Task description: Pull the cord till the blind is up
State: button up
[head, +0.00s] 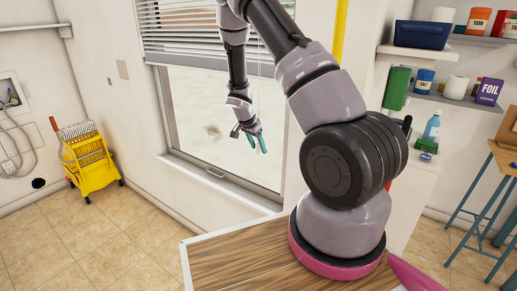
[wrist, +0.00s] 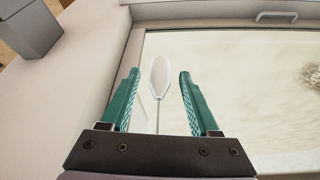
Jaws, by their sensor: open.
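The white slatted blind (head: 190,38) hangs over the upper part of the window in the head view, with its bottom edge well above the sill. My gripper (head: 255,143) is in front of the window glass below the blind. In the wrist view my gripper (wrist: 160,88) is open, its two teal fingers apart. A pale cord pull (wrist: 159,74) on a thin cord (wrist: 158,116) shows between the fingertips in the picture. There is a gap on both sides of it. I cannot tell its exact depth between the fingers. The cord is not clear in the head view.
The window sill (head: 215,178) runs below my gripper. A yellow mop wringer bucket (head: 91,165) stands on the tiled floor at left. Shelves with cans and bottles are at right, with a blue bin (head: 423,35). A blue-legged stool (head: 482,205) stands at far right.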

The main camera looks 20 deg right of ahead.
jog(key=v, duration=0.9)
jog(key=shift+r, duration=0.35)
jog(key=s+a+r+n+t+y, duration=0.1)
jog(key=s+r+n+y, duration=0.1)
jog(key=s+r, duration=0.55)
jog(key=s+a+r+n+t+y, duration=0.1)
jog(key=s+r, duration=0.3)
jog(key=r, duration=0.6)
jog(key=s+a+r+n+t+y, duration=0.1)
jog(key=s+r+n+y, duration=0.1)
jog(key=s+r, duration=0.55)
jog(key=s+a+r+n+t+y, duration=0.1)
jog(key=s+a+r+n+t, duration=0.1)
jog(key=s+r, duration=0.4)
jog(key=s+a+n, duration=0.1)
jog(key=s+n, duration=0.1)
jog(key=s, duration=0.1)
